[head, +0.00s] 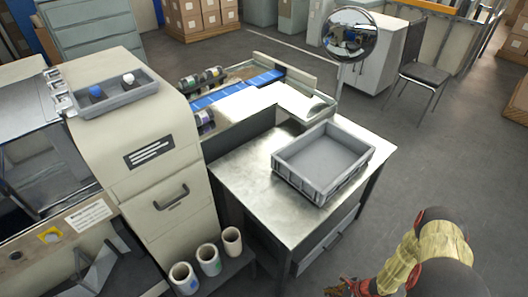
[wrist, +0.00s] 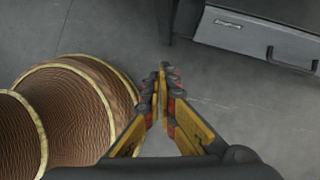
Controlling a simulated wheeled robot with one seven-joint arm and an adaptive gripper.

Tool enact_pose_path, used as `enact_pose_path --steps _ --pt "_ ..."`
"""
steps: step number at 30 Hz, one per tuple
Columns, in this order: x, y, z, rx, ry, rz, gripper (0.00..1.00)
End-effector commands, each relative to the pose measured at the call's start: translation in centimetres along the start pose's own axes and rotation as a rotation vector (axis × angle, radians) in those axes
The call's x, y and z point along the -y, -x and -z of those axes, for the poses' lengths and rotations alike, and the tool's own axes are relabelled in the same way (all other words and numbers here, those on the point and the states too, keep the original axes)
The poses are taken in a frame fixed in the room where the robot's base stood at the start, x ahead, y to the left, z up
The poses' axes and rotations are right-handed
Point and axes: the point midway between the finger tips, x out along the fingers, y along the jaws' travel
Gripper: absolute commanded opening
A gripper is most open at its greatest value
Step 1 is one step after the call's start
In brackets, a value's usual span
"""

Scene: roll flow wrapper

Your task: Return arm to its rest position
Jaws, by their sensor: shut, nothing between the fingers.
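My gripper (wrist: 161,72) is shut and empty in the wrist view, its yellow and dark fingers meeting at the tips over bare grey floor. In the head view my gripper (head: 338,290) shows only in part at the bottom edge, low in front of the metal table and apart from it. My arm is folded at the lower right of the head view, and its lower part is cut off by the frame.
A metal table (head: 237,181) with an empty grey crate (head: 348,184) stands left of my arm. Its drawer (wrist: 258,38) shows in the wrist view. Several cups (head: 208,259) stand on a low shelf by the beige machine (head: 137,127). Floor (head: 445,150) to the right is clear.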

Motion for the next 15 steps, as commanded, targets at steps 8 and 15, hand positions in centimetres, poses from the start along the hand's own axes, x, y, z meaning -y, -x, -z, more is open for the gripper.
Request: enact_pose_path --steps 8,15 --pt "0.2 7.8 -7.2 0.077 0.35 -0.107 0.0" --pt "-0.7 18.5 -15.2 0.077 0.781 -0.221 0.0"
